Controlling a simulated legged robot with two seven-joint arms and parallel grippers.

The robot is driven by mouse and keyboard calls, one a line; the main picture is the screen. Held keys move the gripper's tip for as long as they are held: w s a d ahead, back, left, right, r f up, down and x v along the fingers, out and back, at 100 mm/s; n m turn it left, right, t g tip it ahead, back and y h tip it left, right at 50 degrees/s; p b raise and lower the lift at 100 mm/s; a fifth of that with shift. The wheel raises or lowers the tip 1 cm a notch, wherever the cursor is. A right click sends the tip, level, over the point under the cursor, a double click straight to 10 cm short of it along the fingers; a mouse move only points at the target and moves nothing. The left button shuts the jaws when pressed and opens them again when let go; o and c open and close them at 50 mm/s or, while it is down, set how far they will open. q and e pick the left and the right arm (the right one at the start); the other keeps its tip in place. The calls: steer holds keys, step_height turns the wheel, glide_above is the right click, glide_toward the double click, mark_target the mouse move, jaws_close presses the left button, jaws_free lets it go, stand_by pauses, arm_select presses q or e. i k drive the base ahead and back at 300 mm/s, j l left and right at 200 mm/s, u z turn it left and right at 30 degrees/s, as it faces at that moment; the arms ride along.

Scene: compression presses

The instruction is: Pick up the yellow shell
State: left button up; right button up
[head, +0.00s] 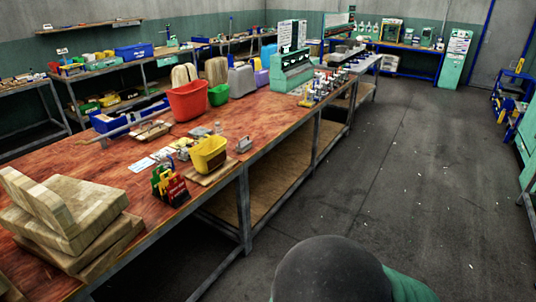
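A yellow open-topped shell (209,155), shaped like a small bucket, sits on a thin light-brown board (207,177) near the front edge of the long red-brown workbench (95,170). It looks upright, with its open top tilted slightly toward the view. A smaller yellow item (261,78) stands farther back on the same bench, partly hidden by neighbouring containers. Neither of my grippers is in the head view, so nothing is seen touching the yellow shell.
A red bucket (187,101) and a green tub (219,95) stand behind the shell. Dark small boxes (168,187) stand left of it, stacked wooden blocks (75,215) at the near left. A green machine (291,72) stands farther along. The floor (410,180) right of the bench is clear.

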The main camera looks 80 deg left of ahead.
mark_target(207, 159)
steer(key=u, duration=3.25)
steer(key=i+u, duration=0.15)
steer(key=u, duration=0.3)
steer(key=i+l+u, duration=0.15)
steer(key=u, duration=0.25)
